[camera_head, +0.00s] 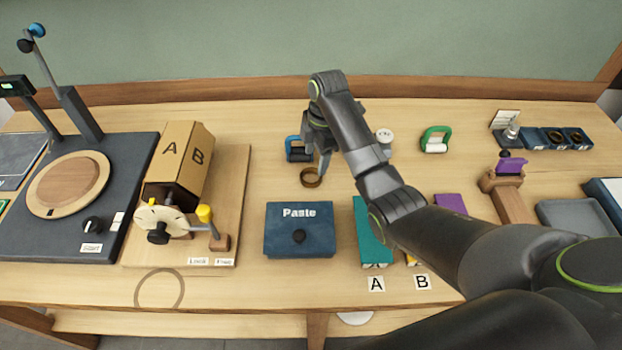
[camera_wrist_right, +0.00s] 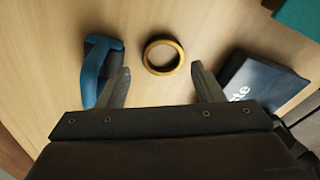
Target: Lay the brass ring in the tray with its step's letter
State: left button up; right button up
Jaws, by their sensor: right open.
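The brass ring (camera_head: 311,177) lies flat on the table, left of the middle. It also shows in the right wrist view (camera_wrist_right: 163,57), lying ahead of and between my open fingers. My right gripper (camera_head: 321,160) is open and empty, pointing down just above and beside the ring. A teal flat object (camera_head: 368,220) lies behind the letter card A (camera_head: 376,284). The letter card B (camera_head: 422,282) is to its right, and my right arm hides most of what lies behind it. A grey tray (camera_head: 551,209) stands at the right. My left gripper is not in view.
A blue-handled tool (camera_head: 294,149) lies close left of the ring. The blue Paste box (camera_head: 299,243) stands in front of it.

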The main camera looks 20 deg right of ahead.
aim_at(311, 179)
jog(key=shift+s+a+f, duration=0.15)
jog(key=shift+a+f, duration=0.05)
jog(key=shift+f, duration=0.15)
jog(key=f, duration=0.1)
jog(key=f+p, duration=0.1)
jog(key=f, duration=0.1)
jog(key=shift+s+a+f, duration=0.15)
jog(key=shift+a+f, duration=0.15)
jog(key=shift+a, duration=0.1)
jog(key=shift+f, duration=0.4)
jog(key=shift+c, duration=0.2)
jog(key=c, duration=0.8)
jog(key=shift+r, duration=0.1)
